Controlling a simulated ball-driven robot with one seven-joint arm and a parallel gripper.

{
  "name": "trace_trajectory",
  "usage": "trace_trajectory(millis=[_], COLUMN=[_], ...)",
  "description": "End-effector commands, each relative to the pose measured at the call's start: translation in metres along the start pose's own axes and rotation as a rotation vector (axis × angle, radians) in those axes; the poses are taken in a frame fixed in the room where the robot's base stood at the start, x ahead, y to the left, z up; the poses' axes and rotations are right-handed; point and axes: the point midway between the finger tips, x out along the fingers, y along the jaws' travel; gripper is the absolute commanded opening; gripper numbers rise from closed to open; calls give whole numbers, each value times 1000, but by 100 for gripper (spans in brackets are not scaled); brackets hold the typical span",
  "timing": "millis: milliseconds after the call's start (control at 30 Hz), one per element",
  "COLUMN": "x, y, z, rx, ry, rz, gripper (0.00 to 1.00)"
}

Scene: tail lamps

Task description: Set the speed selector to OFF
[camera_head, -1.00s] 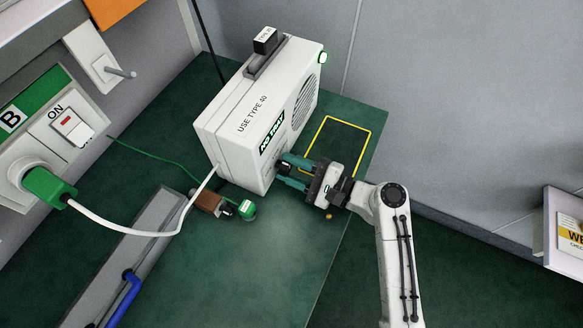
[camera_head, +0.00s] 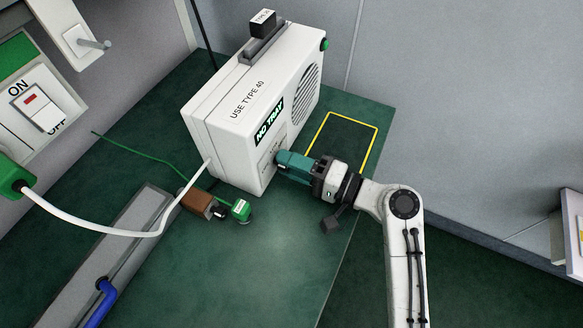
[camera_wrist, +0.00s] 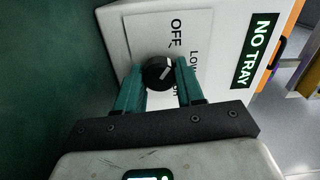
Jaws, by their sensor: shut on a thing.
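The speed selector is a black round knob (camera_wrist: 157,72) with a white pointer line, on a pale plate on the white machine (camera_head: 228,150). In the wrist view the pointer slants to the upper right. The OFF label (camera_wrist: 176,33) is above and right of the knob; the LOW label (camera_wrist: 194,58) is to its right, and another label is mostly hidden by a finger. My gripper (camera_head: 280,163) has its teal fingers shut on the knob, one on each side (camera_wrist: 157,88). In the head view the fingers hide the knob. The green lamp (camera_head: 324,45) on the machine looks dark.
A white cable (camera_head: 110,230) runs from the green plug (camera_head: 14,175) to the machine. A brown block (camera_head: 197,203) and a green-capped part (camera_head: 241,209) lie in front. A yellow outline (camera_head: 370,150) marks empty bench at right. A wall switch (camera_head: 38,105) is at left.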

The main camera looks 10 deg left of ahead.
Motion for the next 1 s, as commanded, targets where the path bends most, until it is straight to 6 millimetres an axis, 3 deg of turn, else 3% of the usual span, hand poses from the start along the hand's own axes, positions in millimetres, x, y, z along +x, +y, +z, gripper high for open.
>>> trace_trajectory(millis=[767, 800, 1000], x=[0, 0, 0], y=[2, 2, 1], z=[1, 1, 1], rx=[-110, -110, -110], ry=[-3, -3, -2], rz=[4, 4, 2], gripper=[7, 38, 58])
